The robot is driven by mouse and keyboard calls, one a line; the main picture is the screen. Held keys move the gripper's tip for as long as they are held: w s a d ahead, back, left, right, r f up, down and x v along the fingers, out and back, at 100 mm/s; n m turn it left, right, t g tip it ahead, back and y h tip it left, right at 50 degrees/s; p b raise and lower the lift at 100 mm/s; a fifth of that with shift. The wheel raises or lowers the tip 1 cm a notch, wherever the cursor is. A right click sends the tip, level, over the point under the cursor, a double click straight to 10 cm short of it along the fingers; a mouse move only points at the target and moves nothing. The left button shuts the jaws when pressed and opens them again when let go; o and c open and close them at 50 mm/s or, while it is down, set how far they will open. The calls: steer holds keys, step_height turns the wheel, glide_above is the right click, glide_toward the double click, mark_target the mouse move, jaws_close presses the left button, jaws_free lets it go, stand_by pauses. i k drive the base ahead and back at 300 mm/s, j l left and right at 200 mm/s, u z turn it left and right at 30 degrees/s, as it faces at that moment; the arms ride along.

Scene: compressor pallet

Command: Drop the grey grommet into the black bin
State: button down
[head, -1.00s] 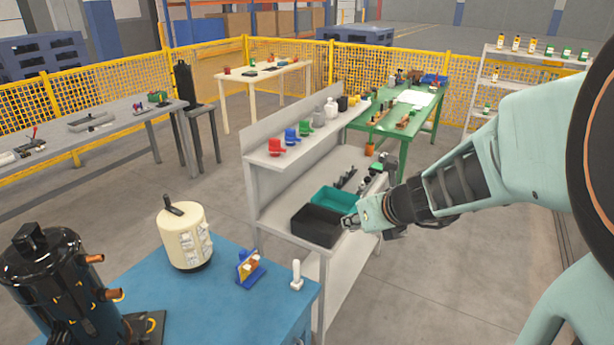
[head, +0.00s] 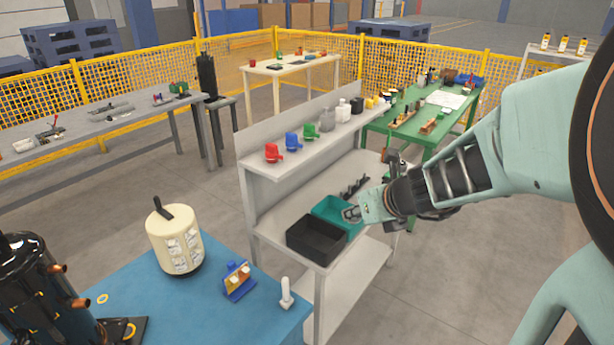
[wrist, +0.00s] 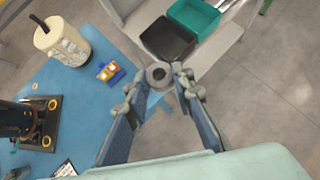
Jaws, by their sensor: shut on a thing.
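The grey grommet (wrist: 158,73) is a thick ring with a dark hole, seen at the fingertips of my gripper (wrist: 158,80) in the wrist view. My gripper is shut on it. In the head view my gripper (head: 351,213) appears against the teal bin's right side, and the grommet cannot be made out there. The black bin (head: 316,240) stands on the grey bench's lower surface, nearer than the teal one. In the wrist view the black bin (wrist: 167,38) lies beyond the fingertips, apart from the grommet. Its visible inside looks empty.
The teal bin (head: 336,211) stands directly beside the black bin. A shelf (head: 318,139) above carries red, blue and green parts and several others. A blue table (head: 200,300) in front holds a cream cylinder (head: 174,240), a small blue stand (head: 239,281) and a white upright piece (head: 286,293).

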mark_target(329, 249)
steer(key=i+l+u, duration=0.3)
steer(key=i+l, duration=0.2)
steer(key=i+l+u, duration=0.2)
steer(key=i, duration=0.2)
